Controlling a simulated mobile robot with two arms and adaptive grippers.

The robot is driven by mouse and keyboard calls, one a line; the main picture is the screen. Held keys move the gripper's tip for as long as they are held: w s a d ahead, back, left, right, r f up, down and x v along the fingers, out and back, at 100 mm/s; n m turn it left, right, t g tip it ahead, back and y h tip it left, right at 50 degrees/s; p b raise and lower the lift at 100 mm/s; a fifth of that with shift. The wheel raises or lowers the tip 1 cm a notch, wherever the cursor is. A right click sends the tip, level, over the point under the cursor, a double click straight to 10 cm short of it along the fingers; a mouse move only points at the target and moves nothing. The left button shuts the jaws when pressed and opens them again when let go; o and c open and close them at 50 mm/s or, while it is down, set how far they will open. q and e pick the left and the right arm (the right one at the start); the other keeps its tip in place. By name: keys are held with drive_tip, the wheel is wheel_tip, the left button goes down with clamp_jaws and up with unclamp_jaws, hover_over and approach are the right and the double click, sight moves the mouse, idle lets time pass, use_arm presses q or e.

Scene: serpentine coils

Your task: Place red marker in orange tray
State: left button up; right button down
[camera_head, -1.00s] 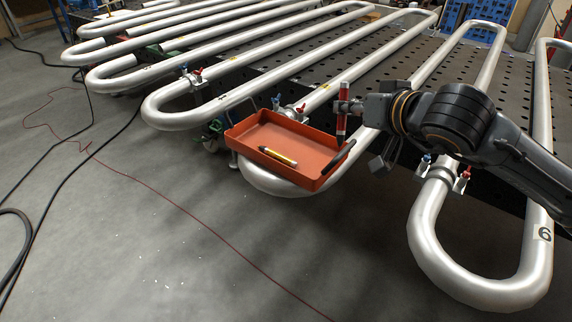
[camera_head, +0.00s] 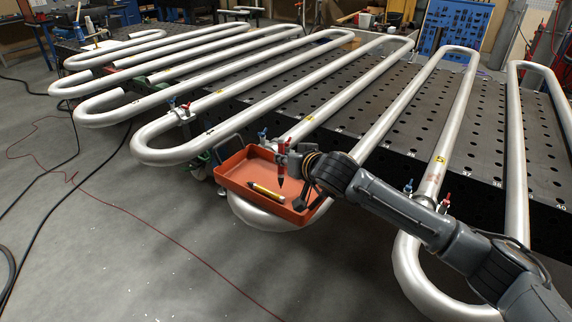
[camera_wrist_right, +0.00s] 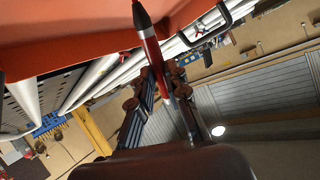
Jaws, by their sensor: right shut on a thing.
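The orange tray (camera_head: 232,181) sits at the near end of the silver coils in the head view. In the right wrist view the red marker (camera_wrist_right: 155,52) stands between the fingers (camera_wrist_right: 172,90), and the tray (camera_wrist_right: 80,30) fills the top of the picture. Whether the tip touches the tray floor I cannot tell. My left gripper is not in view.
Silver serpentine pipes (camera_head: 290,75) with red and blue valves surround the tray on a black perforated table (camera_head: 470,120). A tray handle (camera_head: 228,143) rises at the back left. Grey floor (camera_head: 110,240) with cables is open at the front left.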

wheel_tip(320, 180, down, 2)
drive_tip(key=shift+f+p, duration=0.15)
drive_tip(key=shift+p, duration=0.3)
drive_tip(key=shift+f, duration=0.15)
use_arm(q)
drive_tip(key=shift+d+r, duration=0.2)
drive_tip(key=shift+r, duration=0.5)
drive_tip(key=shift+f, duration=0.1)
use_arm(e)
drive_tip(key=shift+f, duration=0.1)
